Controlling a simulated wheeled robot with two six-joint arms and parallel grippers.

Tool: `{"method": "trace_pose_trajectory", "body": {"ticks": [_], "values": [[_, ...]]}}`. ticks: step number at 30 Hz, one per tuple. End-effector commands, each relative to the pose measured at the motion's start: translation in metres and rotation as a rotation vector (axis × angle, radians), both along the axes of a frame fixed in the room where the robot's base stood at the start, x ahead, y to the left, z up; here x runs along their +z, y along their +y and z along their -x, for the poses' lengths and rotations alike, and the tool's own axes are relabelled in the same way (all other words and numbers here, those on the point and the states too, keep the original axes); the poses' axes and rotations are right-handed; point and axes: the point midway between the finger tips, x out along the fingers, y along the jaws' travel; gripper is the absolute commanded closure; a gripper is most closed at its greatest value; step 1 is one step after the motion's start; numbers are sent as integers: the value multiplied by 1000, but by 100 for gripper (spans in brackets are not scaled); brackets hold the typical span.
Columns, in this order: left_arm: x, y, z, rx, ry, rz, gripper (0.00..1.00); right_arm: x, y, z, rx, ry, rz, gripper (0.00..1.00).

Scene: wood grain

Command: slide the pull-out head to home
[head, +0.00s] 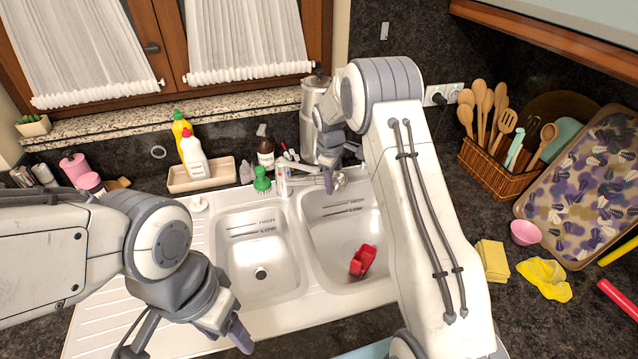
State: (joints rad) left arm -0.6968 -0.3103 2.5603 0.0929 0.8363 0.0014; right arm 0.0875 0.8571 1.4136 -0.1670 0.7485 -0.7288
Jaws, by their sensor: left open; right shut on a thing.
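The white faucet (284,182) stands at the back edge of the double sink, between the two basins. Its spout with the pull-out head (340,181) reaches right over the back of the right basin. My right gripper (335,180) comes down from above and is shut on the pull-out head; its fingers hide part of it. Whether the head sits flush in the spout cannot be told. My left gripper (240,338) is open and empty, low in front of the left basin, with its fingers partly seen.
A red object (363,261) lies in the right basin (330,235); the left basin (262,262) is empty. A green brush (262,181), a brown bottle (265,150) and a metal canister (314,105) crowd the faucet. Yellow cloths (545,279) lie right.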

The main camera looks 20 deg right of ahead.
Motion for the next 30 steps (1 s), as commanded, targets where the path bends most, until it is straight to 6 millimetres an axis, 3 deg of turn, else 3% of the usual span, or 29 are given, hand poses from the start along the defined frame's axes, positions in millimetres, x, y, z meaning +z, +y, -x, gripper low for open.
{"method": "trace_pose_trajectory", "body": {"ticks": [11, 12, 13, 23, 30], "values": [[-1, 0, 0, 0, 0, 0, 45, -3, -5, -2, -8, -4, 1, 100], [-1, 0, 0, 0, 0, 0, 45, -3, -5, -2, -8, -4, 1, 29], [-1, 0, 0, 0, 0, 0, 45, -3, -5, -2, -8, -2, 1, 26], [-2, 0, 0, 0, 0, 0, 45, -1, -6, -1, -10, -1, 0, 26], [-16, 0, 0, 2, 0, 0, 45, 31, 0, 2, -8, -6, 1, 26]]}}
